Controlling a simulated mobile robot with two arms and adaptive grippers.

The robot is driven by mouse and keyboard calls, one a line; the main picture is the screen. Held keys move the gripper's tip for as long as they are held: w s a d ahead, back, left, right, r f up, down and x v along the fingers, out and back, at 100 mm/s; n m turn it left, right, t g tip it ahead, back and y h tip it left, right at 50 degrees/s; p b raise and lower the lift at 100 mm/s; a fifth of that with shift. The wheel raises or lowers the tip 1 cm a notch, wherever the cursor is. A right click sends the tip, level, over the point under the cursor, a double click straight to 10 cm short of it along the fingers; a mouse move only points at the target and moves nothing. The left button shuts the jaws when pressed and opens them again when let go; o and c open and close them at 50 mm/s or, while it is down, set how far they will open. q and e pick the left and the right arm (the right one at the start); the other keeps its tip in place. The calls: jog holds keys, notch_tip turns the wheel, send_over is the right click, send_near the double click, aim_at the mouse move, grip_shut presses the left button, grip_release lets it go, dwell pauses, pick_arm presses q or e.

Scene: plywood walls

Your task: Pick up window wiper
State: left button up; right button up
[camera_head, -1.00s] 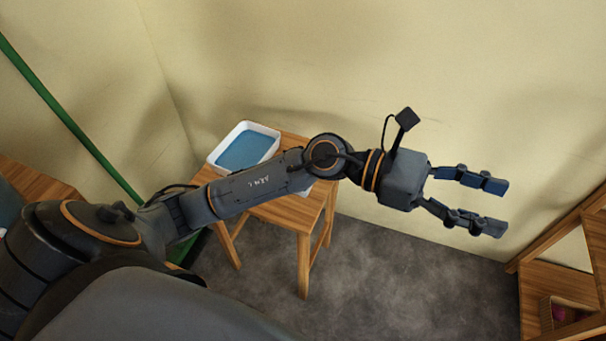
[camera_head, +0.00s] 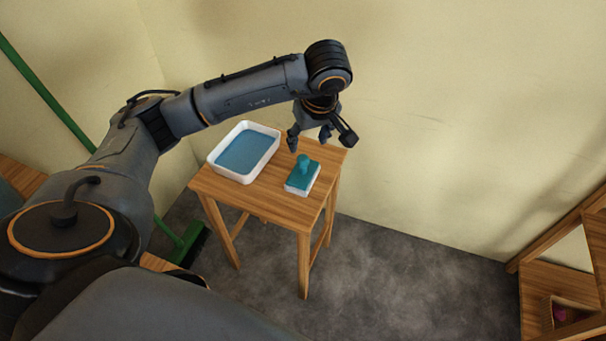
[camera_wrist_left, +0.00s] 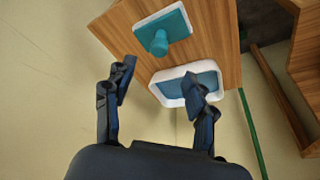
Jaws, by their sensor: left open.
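The window wiper (camera_head: 302,177) is a teal block with a white base and a round teal knob on top. It lies on a wooden stool (camera_head: 265,205), near its right side. In the left wrist view the wiper (camera_wrist_left: 172,28) shows at the top, beyond the fingertips, with its knob facing the camera. My left gripper (camera_head: 309,142) hangs fingers-down above the stool, just behind the wiper and apart from it. In the left wrist view its two fingers (camera_wrist_left: 160,80) are spread with nothing between them. My right gripper is not seen.
A white tray (camera_head: 214,165) with blue liquid stands on the stool left of the wiper. A green-handled broom (camera_head: 50,100) leans at the left wall. A wooden shelf (camera_head: 545,275) stands at the right. The plywood wall (camera_head: 450,110) is close behind the stool.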

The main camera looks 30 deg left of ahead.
aim_at(304, 158)
pick_arm(q)
jog(key=x, duration=0.6)
jog(key=b+x, duration=0.1)
jog(key=x, duration=0.4)
jog(key=shift+w, duration=0.1)
jog(key=shift+a+f, duration=0.1)
grip_shut()
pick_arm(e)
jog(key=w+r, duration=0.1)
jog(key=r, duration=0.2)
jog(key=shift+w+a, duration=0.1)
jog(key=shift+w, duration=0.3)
